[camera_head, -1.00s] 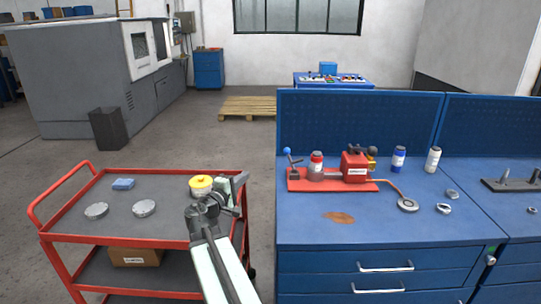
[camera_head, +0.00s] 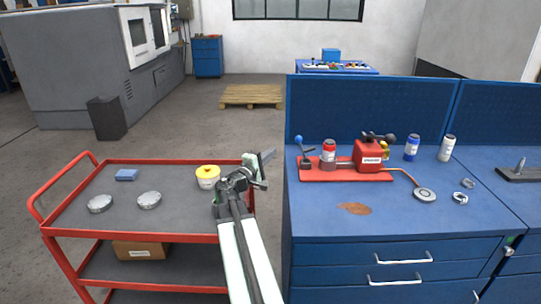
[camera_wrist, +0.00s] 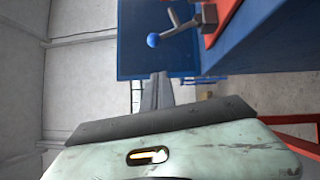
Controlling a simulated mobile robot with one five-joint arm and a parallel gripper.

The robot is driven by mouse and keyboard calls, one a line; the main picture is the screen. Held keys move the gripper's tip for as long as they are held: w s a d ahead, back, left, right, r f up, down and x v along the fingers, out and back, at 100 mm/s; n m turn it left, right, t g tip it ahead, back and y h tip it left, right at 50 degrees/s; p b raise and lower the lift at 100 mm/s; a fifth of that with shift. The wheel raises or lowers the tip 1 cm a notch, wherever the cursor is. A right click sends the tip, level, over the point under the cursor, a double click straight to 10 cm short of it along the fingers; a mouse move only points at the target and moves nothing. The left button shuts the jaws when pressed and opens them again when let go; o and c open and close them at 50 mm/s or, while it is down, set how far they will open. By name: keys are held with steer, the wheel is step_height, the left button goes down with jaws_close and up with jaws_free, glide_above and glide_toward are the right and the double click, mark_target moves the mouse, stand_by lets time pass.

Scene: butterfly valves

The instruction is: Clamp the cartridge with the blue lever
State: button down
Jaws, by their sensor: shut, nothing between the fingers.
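The lever with the blue ball (camera_head: 299,140) stands at the left end of a red fixture (camera_head: 345,177) on the blue workbench. The same blue ball (camera_wrist: 153,40) shows at the top of the wrist view. A cartridge with a red cap and pale label (camera_head: 328,152) stands upright on the fixture, just right of the lever. My gripper (camera_head: 266,158) is shut and empty, to the left of the lever and apart from it, in front of the bench's left edge. Its fingers (camera_wrist: 160,92) point away from the wrist camera.
A red cart (camera_head: 110,225) at left holds a yellow-lidded jar (camera_head: 207,177), a blue block and two metal discs. Blue (camera_head: 411,147) and white (camera_head: 446,148) bottles and a round pad (camera_head: 424,194) stand on the bench. A floor gap separates cart and bench.

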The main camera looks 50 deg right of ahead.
mark_target(301, 147)
steer(key=s+d+r, duration=0.1)
steer(key=s+d, duration=0.1)
steer(key=d, duration=0.6)
steer(key=shift+s+d+p, duration=0.15)
steer(key=shift+s+p, duration=0.1)
steer(key=shift+p, duration=0.2)
steer(key=shift+w+r, duration=0.1)
